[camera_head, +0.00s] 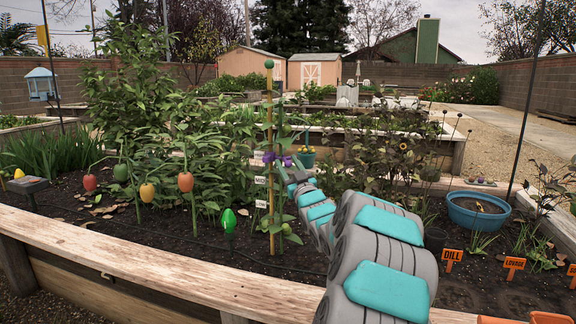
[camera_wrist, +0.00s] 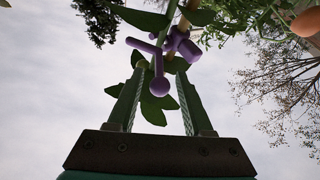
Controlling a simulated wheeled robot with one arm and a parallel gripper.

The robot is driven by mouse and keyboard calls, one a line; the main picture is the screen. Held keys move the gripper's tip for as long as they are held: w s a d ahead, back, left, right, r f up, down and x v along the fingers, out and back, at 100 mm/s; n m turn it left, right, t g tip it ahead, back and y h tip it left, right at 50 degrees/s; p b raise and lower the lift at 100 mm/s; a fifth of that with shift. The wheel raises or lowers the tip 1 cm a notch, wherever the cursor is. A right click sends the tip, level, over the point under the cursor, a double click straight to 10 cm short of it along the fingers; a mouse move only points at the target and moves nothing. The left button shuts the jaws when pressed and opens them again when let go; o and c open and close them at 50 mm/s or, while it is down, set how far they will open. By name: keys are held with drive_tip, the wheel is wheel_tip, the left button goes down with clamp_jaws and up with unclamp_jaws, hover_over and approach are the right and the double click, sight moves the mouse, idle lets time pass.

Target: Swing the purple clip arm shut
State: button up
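The purple clip (camera_head: 269,157) sits partway up a wooden stake (camera_head: 270,110) beside a green plant stem. In the wrist view the clip body (camera_wrist: 182,44) is at the upper middle, at the stake. Its purple clip arm (camera_wrist: 148,47) sticks out to the left, apart from the body. A purple rod with a ball end (camera_wrist: 160,87) hangs down between my fingers. My gripper (camera_wrist: 160,72) is open, with one finger on each side of that ball. In the head view my gripper (camera_head: 289,172) is close to the clip at its right. Leaves partly hide the stem behind the fingers.
A raised bed with a wooden edge (camera_head: 150,262) lies in front. Red, green and orange fruit-shaped markers (camera_head: 185,182) stand to the left, and a bright green one (camera_head: 229,220) is near the stake. A blue pot (camera_head: 479,212) and orange signs (camera_head: 452,257) are at right.

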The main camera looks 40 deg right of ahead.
clamp_jaws()
drive_tip(key=shift+s+d+r+p, duration=0.1)
drive_tip(key=shift+p, duration=0.25)
drive_tip(key=y+p, duration=0.1)
drive_tip(key=n+y+p, duration=0.1)
drive_tip(key=shift+s+d+r+t+p, duration=0.15)
drive_tip(key=shift+d+r+t+p, duration=0.1)
drive_tip(key=shift+d+t+p, duration=0.15)
drive_tip(key=d+n+y+p, duration=0.1)
drive_tip(key=n+y+p, duration=0.1)
drive_tip(key=y+p, duration=0.2)
drive_tip(key=d+n+y+p, duration=0.1)
drive_tip(key=n+y+p, duration=0.2)
drive_tip(key=y+p, duration=0.1)
drive_tip(key=d+n+g+y+p, duration=0.1)
drive_tip(key=n+y+p, duration=0.1)
drive_tip(key=y+p, duration=0.3)
drive_tip(key=shift+f+y, duration=0.15)
drive_tip(key=shift+y, duration=0.35)
drive_tip(key=shift+f+n+p, duration=0.1)
drive_tip(key=shift+n+p, duration=0.2)
